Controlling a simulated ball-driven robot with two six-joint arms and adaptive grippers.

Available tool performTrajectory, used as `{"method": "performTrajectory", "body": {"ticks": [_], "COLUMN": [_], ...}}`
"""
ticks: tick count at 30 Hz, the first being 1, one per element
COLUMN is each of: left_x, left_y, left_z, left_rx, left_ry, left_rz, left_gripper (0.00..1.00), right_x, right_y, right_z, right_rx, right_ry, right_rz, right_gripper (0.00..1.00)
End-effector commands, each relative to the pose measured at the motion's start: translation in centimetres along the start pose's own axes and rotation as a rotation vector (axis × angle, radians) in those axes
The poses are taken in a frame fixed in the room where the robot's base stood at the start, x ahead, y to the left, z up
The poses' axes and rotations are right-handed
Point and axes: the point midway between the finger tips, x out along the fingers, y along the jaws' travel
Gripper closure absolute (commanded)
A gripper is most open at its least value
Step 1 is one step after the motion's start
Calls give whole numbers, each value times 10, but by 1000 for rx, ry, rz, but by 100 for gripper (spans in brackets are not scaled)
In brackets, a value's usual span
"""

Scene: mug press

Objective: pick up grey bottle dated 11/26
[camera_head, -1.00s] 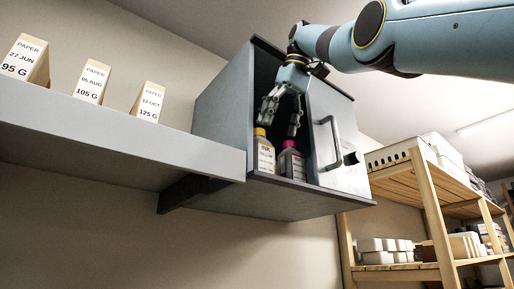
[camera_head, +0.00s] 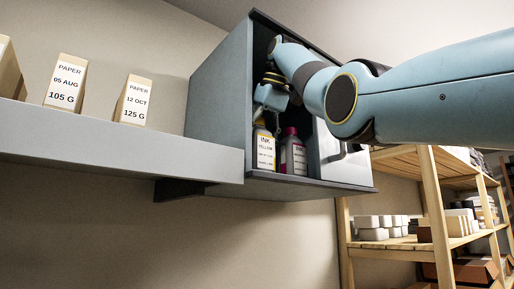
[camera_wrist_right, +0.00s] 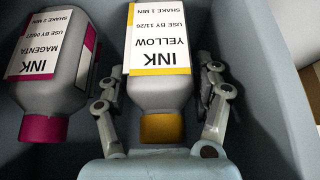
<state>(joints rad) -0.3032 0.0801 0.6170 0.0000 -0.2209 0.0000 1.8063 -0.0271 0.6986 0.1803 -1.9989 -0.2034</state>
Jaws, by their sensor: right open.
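The grey bottle with a yellow cap and stripe (camera_head: 263,152) stands on the left in the open cabinet. In the right wrist view this bottle (camera_wrist_right: 160,88) appears upside down, its label reading INK YELLOW, USE BY 11/26. In the head view the gripper (camera_head: 267,118) is partly hidden. My left gripper is out of view.
The cabinet (camera_head: 218,105) has close side walls and a front lip. Its door with a handle (camera_head: 335,150) stands at the right, partly behind my arm. A shelf (camera_head: 120,152) holds paper packs to the left. A wooden rack (camera_head: 437,200) stands at right.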

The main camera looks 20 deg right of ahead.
Motion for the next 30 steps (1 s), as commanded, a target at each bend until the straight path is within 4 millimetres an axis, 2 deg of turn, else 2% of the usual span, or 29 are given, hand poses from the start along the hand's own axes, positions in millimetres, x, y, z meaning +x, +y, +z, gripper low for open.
{"method": "performTrajectory", "body": {"ticks": [8, 23, 30], "left_x": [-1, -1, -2], "left_y": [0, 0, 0], "left_z": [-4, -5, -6], "left_rx": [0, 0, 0], "left_ry": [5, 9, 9], "left_rz": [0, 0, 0], "left_gripper": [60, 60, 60], "right_x": [3, 3, 2], "right_y": [0, 0, 0], "right_z": [0, 0, 0], "right_rx": [0, 0, 0], "right_ry": [1, 0, 2], "right_rz": [0, 0, 1], "right_gripper": [33, 98, 98]}}
